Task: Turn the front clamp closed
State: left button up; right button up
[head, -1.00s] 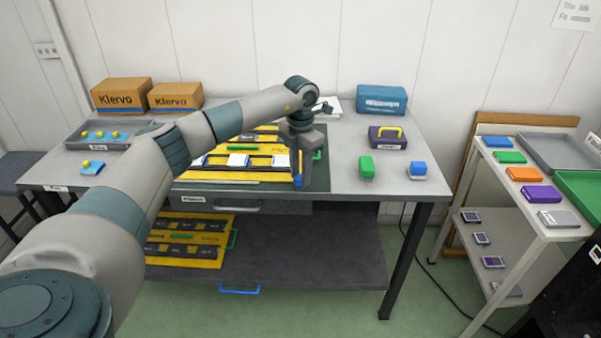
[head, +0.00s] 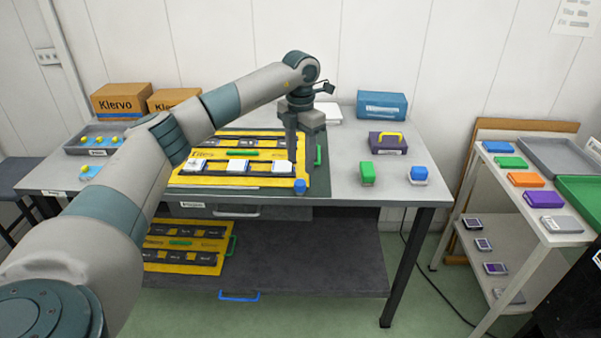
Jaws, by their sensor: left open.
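A yellow and black fixture board (head: 180,178) lies on a dark mat on the table, with white blocks in its front row. A small blue knob (head: 300,186), which looks like the front clamp, stands at the board's front right corner. Whether it is turned open or closed is too small to tell. My left gripper (head: 292,157) points down over the board's right end, above and behind the blue knob and apart from it. It is open, and I see nothing held in it. My right gripper is not in view.
A green block (head: 367,173) and a blue-topped block (head: 418,173) stand on the clear right part of the table. Behind them are a purple case (head: 388,142) and a blue box (head: 381,105). A green handle (head: 318,155) is close to the gripper's right.

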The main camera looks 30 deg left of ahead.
pick_arm(q)
notch_tip(320, 180, up, 11)
jog(key=b, duration=0.1)
jog(key=shift+f, duration=0.15)
jog(key=shift+f, duration=0.1)
dwell(0.5)
